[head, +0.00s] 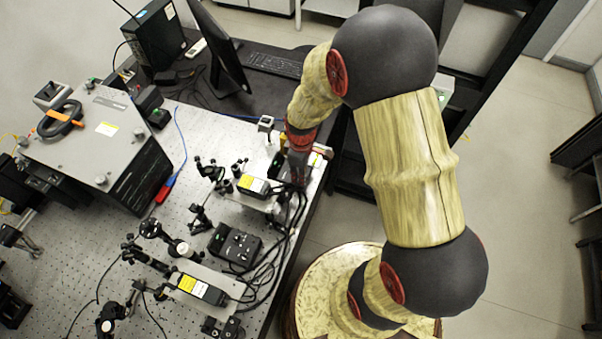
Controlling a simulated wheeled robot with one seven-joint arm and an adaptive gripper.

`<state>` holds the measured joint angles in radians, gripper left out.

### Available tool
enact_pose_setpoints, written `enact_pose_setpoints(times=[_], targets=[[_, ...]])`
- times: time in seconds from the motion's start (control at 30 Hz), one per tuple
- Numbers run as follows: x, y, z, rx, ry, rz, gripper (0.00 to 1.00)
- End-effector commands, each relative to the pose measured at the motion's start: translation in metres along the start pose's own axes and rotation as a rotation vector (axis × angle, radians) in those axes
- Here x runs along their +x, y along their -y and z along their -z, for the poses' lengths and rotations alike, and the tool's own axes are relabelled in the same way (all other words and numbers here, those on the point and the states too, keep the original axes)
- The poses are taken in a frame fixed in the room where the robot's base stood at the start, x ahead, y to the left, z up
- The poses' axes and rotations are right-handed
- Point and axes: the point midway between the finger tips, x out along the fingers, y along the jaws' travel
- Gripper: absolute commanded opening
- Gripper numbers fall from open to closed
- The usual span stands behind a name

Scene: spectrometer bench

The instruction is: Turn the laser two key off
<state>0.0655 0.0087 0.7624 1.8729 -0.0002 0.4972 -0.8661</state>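My gripper (298,171) points down at the right edge of the optical table (190,238), at the end of my arm. It is close to a small dark box and the far laser module (256,186), which has a yellow and white label. Its fingertips are small and dark here, and I cannot tell whether they are open or touch anything. A second labelled laser module (203,289) lies nearer the front. A black control box (235,244) sits between the two modules. No key can be made out, and I cannot tell which laser is number two.
Black cables (268,268) bunch along the table's right edge. Several optic mounts stand left of the lasers. A large grey instrument (100,140) fills the left side. A monitor (217,50) and keyboard (275,65) are at the back. Floor is open at right.

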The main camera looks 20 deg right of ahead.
Motion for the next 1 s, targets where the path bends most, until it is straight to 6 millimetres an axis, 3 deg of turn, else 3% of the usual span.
enact_pose_setpoints(times=[0.37, 0.8, 1.0], targets=[[-0.010, 0.000, 0.000, 0.000, -0.001, -0.001, 0.23], [-0.093, -0.001, 0.001, 0.000, -0.002, -0.003, 0.23], [-0.115, 0.000, 0.000, 0.000, -0.001, -0.001, 0.23]])
